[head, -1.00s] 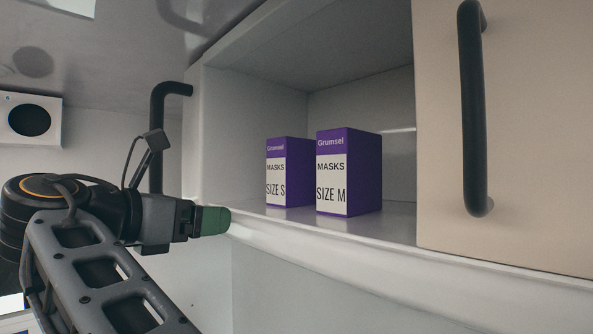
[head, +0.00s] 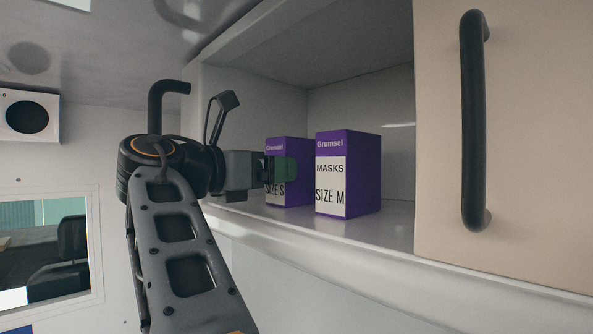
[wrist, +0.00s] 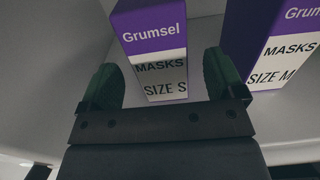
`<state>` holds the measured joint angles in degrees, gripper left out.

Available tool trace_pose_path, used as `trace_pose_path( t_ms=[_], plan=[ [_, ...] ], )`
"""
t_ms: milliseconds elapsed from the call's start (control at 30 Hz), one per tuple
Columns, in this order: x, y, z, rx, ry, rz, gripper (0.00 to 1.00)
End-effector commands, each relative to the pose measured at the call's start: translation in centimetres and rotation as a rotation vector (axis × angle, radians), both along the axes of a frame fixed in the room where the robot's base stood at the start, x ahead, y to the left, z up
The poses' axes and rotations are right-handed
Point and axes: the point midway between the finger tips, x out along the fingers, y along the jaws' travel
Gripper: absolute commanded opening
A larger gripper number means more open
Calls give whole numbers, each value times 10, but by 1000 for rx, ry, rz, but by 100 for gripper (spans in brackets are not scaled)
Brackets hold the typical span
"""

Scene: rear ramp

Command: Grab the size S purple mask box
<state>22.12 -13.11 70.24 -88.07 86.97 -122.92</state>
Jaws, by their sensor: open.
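The size S mask box (head: 299,176) is purple with a white label and stands upright on the cabinet shelf. In the head view my gripper (head: 284,170) overlaps its front and hides part of the label. In the wrist view the size S box (wrist: 152,40) stands ahead, between the lines of my two green fingers. My gripper (wrist: 163,85) is open there, one finger on each side of the box's lower front; I cannot tell whether either touches it. The right finger is in the gap between this box and the size M box (wrist: 272,45).
The size M purple box (head: 362,172) stands upright just right of the size S box. The shelf (head: 385,230) has a raised front lip. A beige cabinet door with a black handle (head: 473,120) covers the right side. The cabinet's left wall is near my gripper.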

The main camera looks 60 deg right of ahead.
Motion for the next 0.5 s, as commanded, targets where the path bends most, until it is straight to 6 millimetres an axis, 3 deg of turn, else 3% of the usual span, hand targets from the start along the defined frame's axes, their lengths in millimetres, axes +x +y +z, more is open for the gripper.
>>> trace_pose_path(
  t_ms=[500],
  plan=[
    [-17,-46,0,0,0,-1,88]
  ],
)
